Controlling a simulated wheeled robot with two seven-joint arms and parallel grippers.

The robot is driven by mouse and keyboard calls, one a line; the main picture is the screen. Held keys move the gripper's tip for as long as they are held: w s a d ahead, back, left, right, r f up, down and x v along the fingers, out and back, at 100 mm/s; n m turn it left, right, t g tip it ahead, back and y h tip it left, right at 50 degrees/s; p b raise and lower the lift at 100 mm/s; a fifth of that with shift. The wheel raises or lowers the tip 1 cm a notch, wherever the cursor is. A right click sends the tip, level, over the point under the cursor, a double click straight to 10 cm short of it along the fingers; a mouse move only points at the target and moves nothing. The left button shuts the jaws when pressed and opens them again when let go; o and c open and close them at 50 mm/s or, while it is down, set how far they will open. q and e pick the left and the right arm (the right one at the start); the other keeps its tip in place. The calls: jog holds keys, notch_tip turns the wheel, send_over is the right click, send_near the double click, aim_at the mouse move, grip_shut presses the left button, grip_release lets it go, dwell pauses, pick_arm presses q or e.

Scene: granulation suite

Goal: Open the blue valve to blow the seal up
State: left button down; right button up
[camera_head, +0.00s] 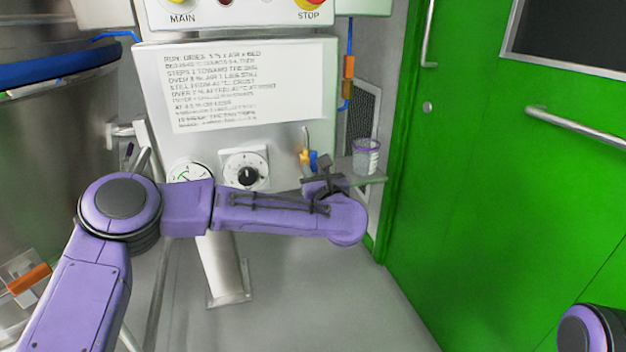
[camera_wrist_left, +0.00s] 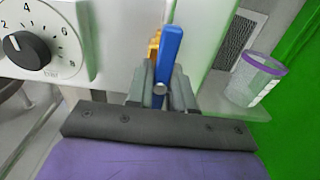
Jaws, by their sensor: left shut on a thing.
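The blue valve handle (camera_wrist_left: 167,58) stands upright between the fingers of my left gripper (camera_wrist_left: 161,92) in the left wrist view. The fingers are shut on it from both sides. A yellow-brass valve part (camera_wrist_left: 154,46) shows just behind and left of the handle. In the head view the blue handle (camera_head: 314,160) shows small beside the yellow part (camera_head: 304,157), just above my left gripper (camera_head: 320,178). My left arm hides part of the panel below. My right gripper is not in view; only a piece of purple arm shows at the lower right.
A black rotary knob (camera_head: 247,176) and a round gauge (camera_head: 188,172) sit on the panel left of the valve. A purple-rimmed clear cup (camera_head: 367,156) stands on a small shelf right of it. A green door (camera_head: 500,180) fills the right side. A steel vessel (camera_head: 50,150) stands left.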

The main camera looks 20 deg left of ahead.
pick_arm(q)
jog(key=shift+f, duration=0.1)
dwell(0.4)
jog(key=c, duration=1)
grip_release()
jog(key=p+v, duration=0.1)
jog(key=v, duration=0.9)
jog(key=shift+s+d, duration=0.2)
jog(key=shift+s, duration=0.1)
